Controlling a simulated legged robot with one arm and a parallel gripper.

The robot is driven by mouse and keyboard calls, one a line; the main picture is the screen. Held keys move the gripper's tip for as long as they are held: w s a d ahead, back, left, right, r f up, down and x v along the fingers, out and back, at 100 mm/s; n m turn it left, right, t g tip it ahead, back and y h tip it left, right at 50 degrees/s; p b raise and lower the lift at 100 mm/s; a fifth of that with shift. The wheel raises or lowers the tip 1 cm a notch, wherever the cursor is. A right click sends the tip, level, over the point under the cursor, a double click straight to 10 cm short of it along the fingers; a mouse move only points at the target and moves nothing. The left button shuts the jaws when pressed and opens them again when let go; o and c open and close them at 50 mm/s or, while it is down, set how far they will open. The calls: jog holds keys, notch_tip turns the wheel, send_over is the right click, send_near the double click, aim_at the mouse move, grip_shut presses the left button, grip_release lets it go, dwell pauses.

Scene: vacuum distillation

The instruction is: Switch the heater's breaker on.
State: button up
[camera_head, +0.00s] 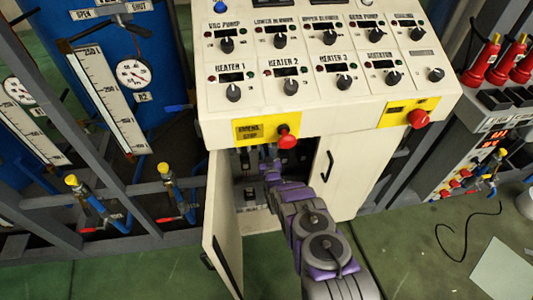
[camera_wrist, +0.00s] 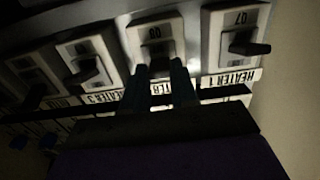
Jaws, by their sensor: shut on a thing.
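In the wrist view, which appears upside down, a row of white breakers with black levers runs along a dark panel. My gripper (camera_wrist: 162,70) is shut on the lever of the second breaker from the right (camera_wrist: 150,35). Its label is partly hidden behind my fingers. The breaker to its right (camera_wrist: 228,28) is above the HEATER 1 label (camera_wrist: 236,78); the one to its left (camera_wrist: 85,62) is above the HEATER 3 label (camera_wrist: 101,97). In the head view my arm reaches into the open cabinet, and the fingertips cannot be made out there.
The cabinet door (camera_head: 222,230) stands open left of my arm; the other door (camera_head: 345,165) is closed. The control console (camera_head: 325,105) with knobs and a red emergency stop (camera_head: 287,138) overhangs the opening. Pipes and valves stand at left.

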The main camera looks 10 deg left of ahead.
aim_at(266, 147)
jog(key=shift+r+g+p, duration=0.3)
jog(key=shift+r+p, duration=0.15)
jog(key=shift+p, duration=0.1)
grip_shut()
jog(key=shift+w+r+g+h+p, duration=0.1)
jog(key=shift+r+g+h+p, duration=0.2)
jog(key=shift+r+g+p, duration=0.55)
jog(key=shift+w+a+r+g+h+p, duration=0.1)
jog(key=shift+w+g+h+p, duration=0.1)
jog(key=shift+g+p, duration=0.45)
jog(key=shift+w+r+g+h+p, duration=0.1)
jog(key=shift+g+h+p, duration=0.1)
jog(key=shift+g+p, duration=0.4)
jog(key=o, duration=1)
grip_release()
jog(key=shift+s+f, duration=0.1)
